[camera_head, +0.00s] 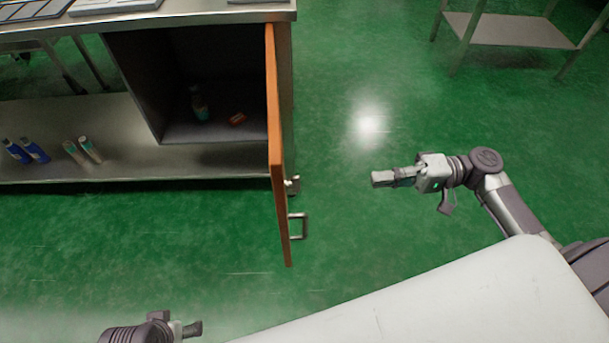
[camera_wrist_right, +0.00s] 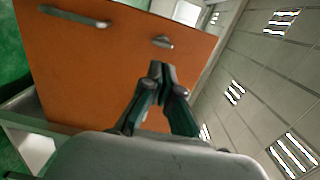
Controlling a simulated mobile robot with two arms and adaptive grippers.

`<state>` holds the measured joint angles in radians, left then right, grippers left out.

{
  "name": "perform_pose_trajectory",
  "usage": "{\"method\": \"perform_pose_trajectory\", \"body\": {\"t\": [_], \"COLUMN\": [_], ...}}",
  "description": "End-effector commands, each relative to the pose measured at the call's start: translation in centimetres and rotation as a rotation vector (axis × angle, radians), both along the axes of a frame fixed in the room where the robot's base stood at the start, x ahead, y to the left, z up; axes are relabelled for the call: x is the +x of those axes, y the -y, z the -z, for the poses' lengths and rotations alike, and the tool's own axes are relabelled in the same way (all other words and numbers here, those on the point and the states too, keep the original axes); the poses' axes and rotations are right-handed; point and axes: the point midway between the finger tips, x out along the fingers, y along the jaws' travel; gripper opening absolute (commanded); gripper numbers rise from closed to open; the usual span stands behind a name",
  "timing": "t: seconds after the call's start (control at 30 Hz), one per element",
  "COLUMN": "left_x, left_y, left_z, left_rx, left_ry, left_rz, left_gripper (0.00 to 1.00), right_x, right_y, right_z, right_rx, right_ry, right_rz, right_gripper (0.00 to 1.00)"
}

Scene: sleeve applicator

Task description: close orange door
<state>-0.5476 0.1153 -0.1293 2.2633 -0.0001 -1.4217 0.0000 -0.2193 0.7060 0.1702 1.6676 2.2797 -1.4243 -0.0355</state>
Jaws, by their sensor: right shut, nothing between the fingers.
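The orange door (camera_head: 277,150) of the cabinet stands wide open in the head view, seen nearly edge-on. Its bar handle (camera_head: 298,226) and a small latch (camera_head: 292,185) are on its right-hand face. My right gripper (camera_head: 382,179) is to the right of the door, apart from it, shut and empty. In the right wrist view the door's orange face (camera_wrist_right: 100,75) fills the left, with the handle (camera_wrist_right: 72,16) and latch (camera_wrist_right: 162,42) near its upper edge. The right fingertips (camera_wrist_right: 162,70) are together in front of it. My left gripper (camera_head: 182,329) is at the bottom edge, its fingers unclear.
The cabinet interior (camera_head: 150,90) holds a bottle (camera_head: 198,104) and a small orange item (camera_head: 237,119). A metal table (camera_head: 510,30) is at the back right. Green floor lies clear between the door and my right arm.

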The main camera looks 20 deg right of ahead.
Motion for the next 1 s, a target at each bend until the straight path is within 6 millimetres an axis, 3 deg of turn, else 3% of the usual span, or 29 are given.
{"method": "perform_pose_trajectory", "body": {"t": [0.17, 0.7, 1.0], "left_x": [0.0, 0.0, 0.0], "left_y": [0.0, 0.0, 0.0], "left_z": [0.0, -0.4, -0.4], "left_rx": [-0.001, -0.001, 0.000], "left_ry": [0.001, 0.003, 0.004], "left_rz": [0.000, -0.001, -0.001], "left_gripper": [0.78, 0.78, 0.78], "right_x": [0.5, 2.7, 3.2], "right_y": [-0.9, -11.3, -13.3], "right_z": [-0.6, -0.5, -0.5], "right_rx": [0.022, 0.021, 0.019], "right_ry": [0.002, 0.003, 0.001], "right_rz": [0.007, 0.004, 0.007], "right_gripper": [0.00, 0.00, 0.00]}}
